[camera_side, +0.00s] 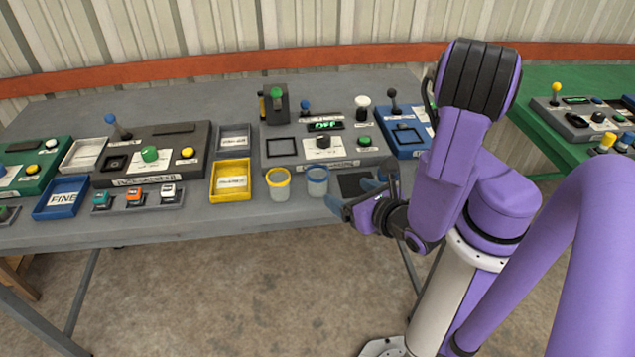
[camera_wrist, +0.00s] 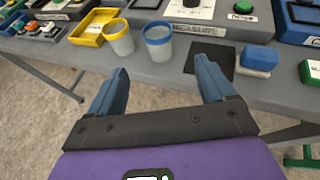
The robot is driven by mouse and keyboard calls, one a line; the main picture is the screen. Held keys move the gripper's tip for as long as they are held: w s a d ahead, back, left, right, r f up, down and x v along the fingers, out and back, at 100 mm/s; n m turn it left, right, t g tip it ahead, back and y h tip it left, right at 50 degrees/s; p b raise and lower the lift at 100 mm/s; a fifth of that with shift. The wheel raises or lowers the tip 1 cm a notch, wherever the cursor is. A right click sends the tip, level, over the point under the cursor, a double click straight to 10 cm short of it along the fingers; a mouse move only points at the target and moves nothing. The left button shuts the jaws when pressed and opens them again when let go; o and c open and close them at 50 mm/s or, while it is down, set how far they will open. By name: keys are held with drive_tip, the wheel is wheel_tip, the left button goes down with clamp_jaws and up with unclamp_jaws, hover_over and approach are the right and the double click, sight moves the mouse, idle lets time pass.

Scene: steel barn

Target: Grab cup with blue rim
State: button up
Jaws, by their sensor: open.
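The cup with the blue rim (camera_side: 317,181) stands upright near the front edge of the grey table, just right of a cup with a yellow rim (camera_side: 278,185). In the wrist view the blue-rimmed cup (camera_wrist: 158,41) lies ahead of my gripper, between the lines of its two fingers, and the yellow-rimmed cup (camera_wrist: 118,38) stands left of it. My gripper (camera_side: 352,194) is to the right of the blue-rimmed cup in the side view. Its blue fingers (camera_wrist: 160,80) are spread apart with nothing between them.
A yellow tray (camera_side: 231,181) sits left of the cups. A grey panel with knobs and buttons (camera_side: 325,146) stands behind them. A dark square pad (camera_wrist: 210,58) and a blue block with a white base (camera_wrist: 259,57) lie right of the blue-rimmed cup. The table's front edge is close.

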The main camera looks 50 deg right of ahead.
sight(325, 180)
drive_tip(key=x, duration=0.9)
drive_tip(key=shift+w+d+f, duration=0.15)
drive_tip(key=shift+w+f, duration=0.05)
drive_tip(key=shift+f, duration=0.05)
drive_tip(key=shift+a+f+x, duration=0.1)
drive_tip(key=shift+x, duration=1.3)
drive_tip(key=shift+a+f+x, duration=0.15)
drive_tip(key=shift+x, duration=1.25)
drive_tip(key=c, duration=1)
